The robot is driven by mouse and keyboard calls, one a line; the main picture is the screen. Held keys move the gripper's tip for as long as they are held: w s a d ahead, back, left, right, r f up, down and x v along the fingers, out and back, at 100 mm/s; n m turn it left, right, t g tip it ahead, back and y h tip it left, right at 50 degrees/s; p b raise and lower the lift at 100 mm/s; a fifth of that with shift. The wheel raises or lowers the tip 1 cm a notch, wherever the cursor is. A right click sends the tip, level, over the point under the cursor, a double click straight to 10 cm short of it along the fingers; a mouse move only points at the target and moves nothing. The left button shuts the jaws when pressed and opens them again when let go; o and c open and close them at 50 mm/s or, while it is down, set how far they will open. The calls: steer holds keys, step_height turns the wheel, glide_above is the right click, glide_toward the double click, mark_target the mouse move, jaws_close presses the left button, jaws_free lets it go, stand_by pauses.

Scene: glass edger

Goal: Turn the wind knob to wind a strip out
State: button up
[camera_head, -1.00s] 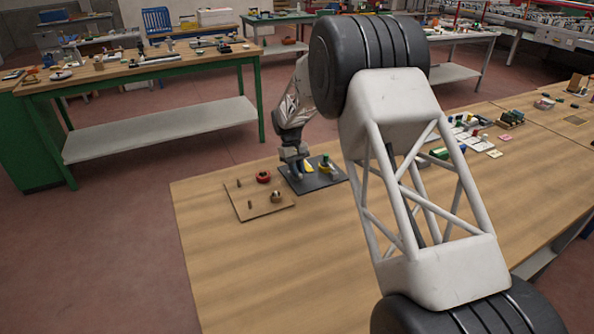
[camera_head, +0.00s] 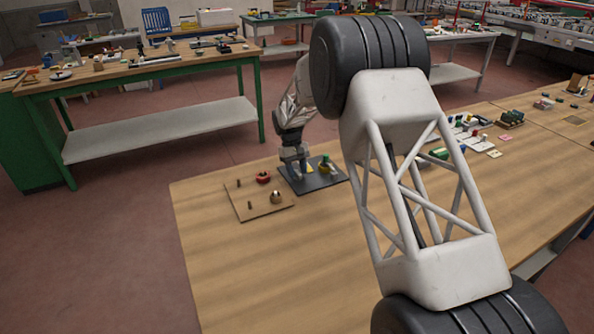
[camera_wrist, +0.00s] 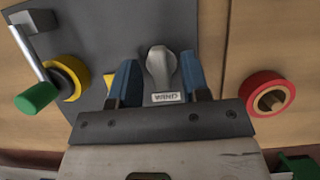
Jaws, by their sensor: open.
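The wind knob (camera_wrist: 161,66) is a grey, narrow-winged knob with a "WIND" label (camera_wrist: 165,97) beside its base, on a dark grey plate (camera_wrist: 100,35). In the wrist view my gripper (camera_wrist: 159,72) is open, with one blue finger on each side of the knob. Narrow gaps appear between the knob and the fingers. In the head view my gripper (camera_head: 295,170) is low over the dark plate (camera_head: 329,182), and the knob is hidden behind it. A crank with a green handle (camera_wrist: 36,98) and a yellow ring (camera_wrist: 70,78) stand on the same plate, to the left in the wrist view.
A red ring-shaped roll (camera_wrist: 267,93) lies close beside the plate, on a brown board (camera_head: 262,210) with small pegs. Small parts and cards (camera_head: 475,140) lie farther right on the table. The wooden table (camera_head: 270,270) is clear toward the front.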

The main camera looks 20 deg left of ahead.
steer(key=shift+r, duration=0.15)
steer(key=v, duration=0.7)
steer(key=shift+r, duration=0.3)
steer(key=s+d+r+m+t+y, duration=0.1)
steer(key=s+d+r+m, duration=0.1)
steer(key=s+d+r, duration=0.7)
steer(key=s+d+r+m+t+y, duration=0.1)
steer(key=s+d+r, duration=0.3)
steer(key=d, duration=0.8)
steer(key=s+d+r+m+y, duration=0.15)
steer(key=s+d+r, duration=0.25)
steer(key=d+r, duration=0.55)
steer(key=s+d+r+m+t, duration=0.1)
steer(key=s+d+m+t, duration=0.15)
steer(key=s+d, duration=1.2)
steer(key=s+d+f+m, duration=0.1)
steer(key=s+d+f, duration=0.1)
steer(key=s, duration=0.8)
steer(key=s+d+f+m+t, duration=0.1)
steer(key=s+d+f, duration=0.2)
steer(key=s, duration=0.7)
steer(key=shift+s+d+f+m, duration=0.15)
steer(key=shift+s+d+m, duration=0.15)
steer(key=shift+d, duration=0.1)
